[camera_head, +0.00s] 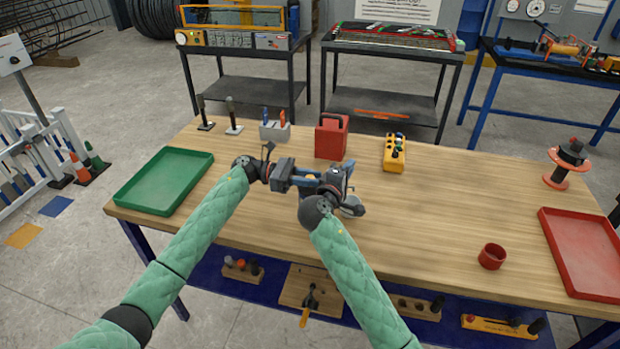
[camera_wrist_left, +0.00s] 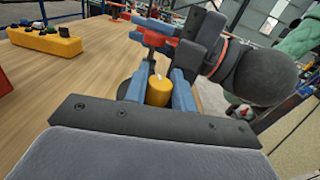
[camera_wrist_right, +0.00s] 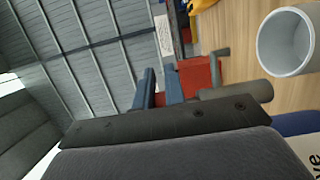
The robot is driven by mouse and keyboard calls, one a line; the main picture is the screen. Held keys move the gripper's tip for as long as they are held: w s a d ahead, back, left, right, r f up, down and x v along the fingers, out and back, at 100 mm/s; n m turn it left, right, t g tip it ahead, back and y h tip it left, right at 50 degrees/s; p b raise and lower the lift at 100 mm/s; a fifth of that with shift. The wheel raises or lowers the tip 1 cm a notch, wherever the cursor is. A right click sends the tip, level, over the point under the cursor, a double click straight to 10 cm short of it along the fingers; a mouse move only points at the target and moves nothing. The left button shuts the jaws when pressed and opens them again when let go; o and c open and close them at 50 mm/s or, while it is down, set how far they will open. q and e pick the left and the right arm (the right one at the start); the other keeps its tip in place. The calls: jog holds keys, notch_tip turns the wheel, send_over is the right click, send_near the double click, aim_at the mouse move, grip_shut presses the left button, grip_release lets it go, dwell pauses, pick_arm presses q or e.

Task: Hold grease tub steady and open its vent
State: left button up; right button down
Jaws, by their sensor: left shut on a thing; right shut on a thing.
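The grease tub looks to be the small yellow cylinder (camera_wrist_left: 158,91) between the blue fingers of my left gripper in the left wrist view. Only a sliver of the tub (camera_head: 312,177) shows in the head view. My left gripper (camera_head: 305,179) is shut on it, above the table. My right gripper (camera_head: 328,182) meets it from the right. In the left wrist view the right gripper's blue fingers close about a small red part (camera_wrist_left: 153,39), which seems to be the vent, just beyond the yellow cylinder.
A red can (camera_head: 332,138) and a yellow button box (camera_head: 394,152) stand behind the grippers on the wooden table (camera_head: 440,205). A green tray (camera_head: 163,181) lies left, a red tray (camera_head: 585,255) and red cup (camera_head: 492,256) right. The table's middle right is clear.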

pick_arm(q)
jog(key=shift+a+g, duration=0.1)
jog(key=shift+g, duration=0.2)
jog(key=o, duration=0.7)
jog(key=shift+c, duration=0.2)
jog(key=v, duration=1.2)
